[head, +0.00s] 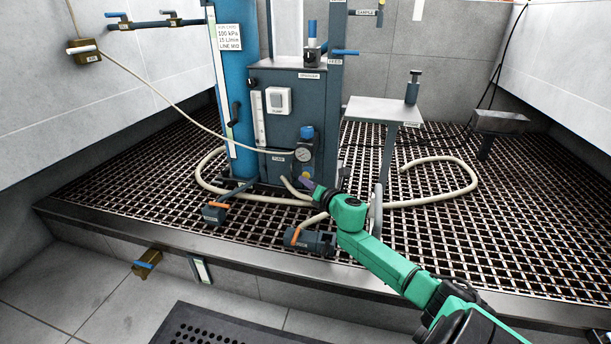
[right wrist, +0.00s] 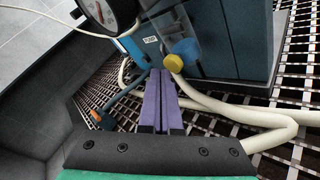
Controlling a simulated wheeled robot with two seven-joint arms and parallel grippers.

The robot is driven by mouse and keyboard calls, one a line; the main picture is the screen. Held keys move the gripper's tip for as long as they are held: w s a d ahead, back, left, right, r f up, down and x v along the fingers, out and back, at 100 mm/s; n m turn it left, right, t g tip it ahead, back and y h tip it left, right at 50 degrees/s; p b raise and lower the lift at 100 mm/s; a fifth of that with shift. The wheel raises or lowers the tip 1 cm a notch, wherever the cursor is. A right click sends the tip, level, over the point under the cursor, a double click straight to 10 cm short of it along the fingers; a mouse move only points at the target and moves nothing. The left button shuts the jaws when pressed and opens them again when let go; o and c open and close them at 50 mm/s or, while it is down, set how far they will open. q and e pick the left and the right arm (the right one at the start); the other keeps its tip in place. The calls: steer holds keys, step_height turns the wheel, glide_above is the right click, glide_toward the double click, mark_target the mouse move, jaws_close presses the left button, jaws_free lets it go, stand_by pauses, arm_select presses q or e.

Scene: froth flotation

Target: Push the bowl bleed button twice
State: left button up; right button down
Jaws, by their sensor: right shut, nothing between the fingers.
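The bleed button appears as a yellow round knob (right wrist: 174,64) in the right wrist view, at the lower end of a blue bowl (right wrist: 186,49). In the head view the gauge (head: 303,154) and blue-capped regulator (head: 306,132) sit on the front of the blue machine; I cannot make out the button there. My right gripper (head: 306,183) is just below the regulator. In the right wrist view its purple fingers (right wrist: 160,72) are shut and empty, with tips close beside the button. I cannot tell whether they touch it. My left gripper is not in view.
A pale hose (head: 430,197) loops over the floor grating (head: 480,235). Orange-handled valves (head: 215,213) stand near the machine's foot, one (head: 310,240) close to my right arm. A small grey table (head: 375,109) stands to the right. The grating farther right is mostly clear.

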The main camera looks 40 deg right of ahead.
steer(key=shift+s+a, duration=0.2)
steer(key=shift+a, duration=0.1)
steer(key=s+a+p, duration=0.1)
steer(key=a, duration=0.1)
steer(key=s+a+p, duration=0.1)
steer(key=s+a, duration=0.1)
stand_by(0.5)
steer(key=shift+a, duration=0.1)
stand_by(2.2)
steer(key=a+m, duration=0.1)
steer(key=m, duration=0.5)
steer(key=s+a+m, duration=0.1)
steer(key=m, duration=0.5)
steer(key=s+a+m, duration=0.1)
steer(key=m, duration=0.5)
steer(key=shift+f+m+t+b, duration=0.25)
steer(key=shift+m+t+b, duration=0.05)
steer(key=shift+m+t, duration=0.1)
steer(key=shift+d, duration=0.1)
